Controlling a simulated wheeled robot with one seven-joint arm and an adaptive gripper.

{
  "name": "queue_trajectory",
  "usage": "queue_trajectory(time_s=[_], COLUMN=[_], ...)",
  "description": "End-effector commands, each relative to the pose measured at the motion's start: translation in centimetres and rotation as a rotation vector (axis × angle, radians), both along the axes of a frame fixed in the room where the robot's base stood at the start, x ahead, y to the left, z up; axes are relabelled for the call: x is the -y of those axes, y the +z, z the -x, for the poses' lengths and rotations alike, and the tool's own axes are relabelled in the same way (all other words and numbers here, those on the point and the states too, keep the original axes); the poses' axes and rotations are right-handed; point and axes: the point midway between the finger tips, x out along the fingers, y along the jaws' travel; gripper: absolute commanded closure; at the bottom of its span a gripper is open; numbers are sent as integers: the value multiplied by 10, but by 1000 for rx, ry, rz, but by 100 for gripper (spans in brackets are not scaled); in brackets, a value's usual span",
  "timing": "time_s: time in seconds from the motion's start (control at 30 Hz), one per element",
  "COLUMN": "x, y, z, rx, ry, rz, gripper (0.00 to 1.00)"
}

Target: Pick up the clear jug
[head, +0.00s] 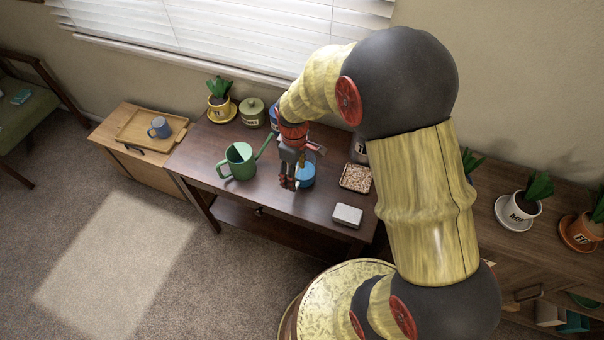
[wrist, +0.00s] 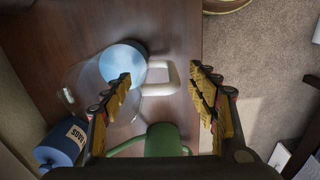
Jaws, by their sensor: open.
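The clear jug shows in the wrist view as a faint see-through body (wrist: 78,84) with a round blue part (wrist: 122,62) and a pale handle (wrist: 168,78). In the head view its blue part (head: 307,176) shows just right of my gripper (head: 289,184), which partly hides it. In the wrist view my gripper (wrist: 162,80) is open, with one finger on each side of the handle. The left finger overlaps the jug in the picture. I cannot tell whether either finger touches it.
A green watering can (head: 239,161) stands close to the left of my gripper; it shows in the wrist view (wrist: 162,140). A labelled blue canister (wrist: 62,144) is near the jug. A tray of brown bits (head: 356,177) and a white box (head: 347,215) lie to the right.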

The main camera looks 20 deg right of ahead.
Motion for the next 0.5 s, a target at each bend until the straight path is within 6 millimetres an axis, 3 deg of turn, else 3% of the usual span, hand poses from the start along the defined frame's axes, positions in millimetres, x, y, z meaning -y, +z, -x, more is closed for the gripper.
queue_trajectory(time_s=[0.1,0.3,0.5], x=[0,0,0], y=[-12,-11,-11], z=[0,-1,0], rx=[1,1,1], ry=[-1,-1,-1], rz=[0,0,0], gripper=[41,41,52])
